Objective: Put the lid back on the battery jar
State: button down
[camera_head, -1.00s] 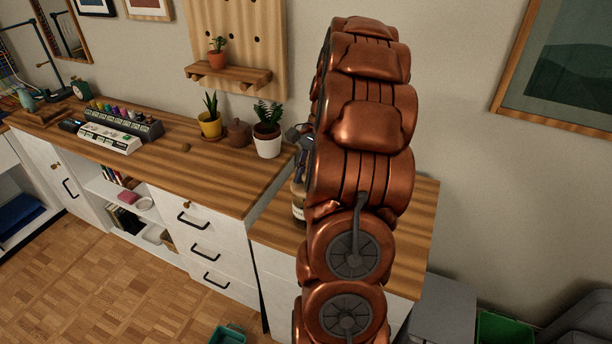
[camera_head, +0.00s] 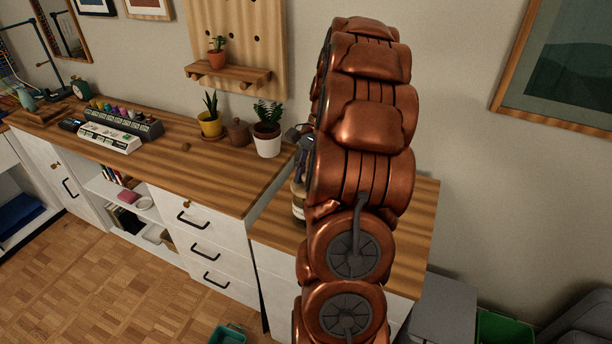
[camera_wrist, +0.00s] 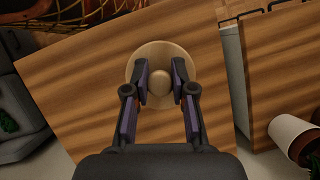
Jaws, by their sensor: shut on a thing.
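The battery jar (camera_head: 298,205) stands on the lower wooden desk section, mostly hidden behind my arm in the head view. Its glass side and a pale label show at the arm's left edge. In the wrist view the round pale lid (camera_wrist: 134,72) lies under my gripper (camera_wrist: 161,84), with its round knob between the two fingers. My gripper is shut on the knob. The jar body is hidden below the lid in the wrist view, so I cannot tell whether the lid rests on the rim or is above it. In the head view my gripper is mostly hidden.
A white-potted plant (camera_head: 267,143), a brown pot (camera_head: 238,133) and a yellow-potted plant (camera_head: 210,125) stand on the higher desk to the left. The lower top (camera_head: 415,235) is bare right of my arm.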

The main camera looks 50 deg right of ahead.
dwell(0.4)
jog(key=c, duration=0.9)
grip_release()
jog(key=shift+o, duration=0.5)
jog(key=o, duration=0.4)
jog(key=shift+r, duration=0.15)
jog(key=shift+r+p, duration=1.05)
jog(key=shift+r, duration=2.3)
jog(key=shift+c, duration=0.2)
grip_shut()
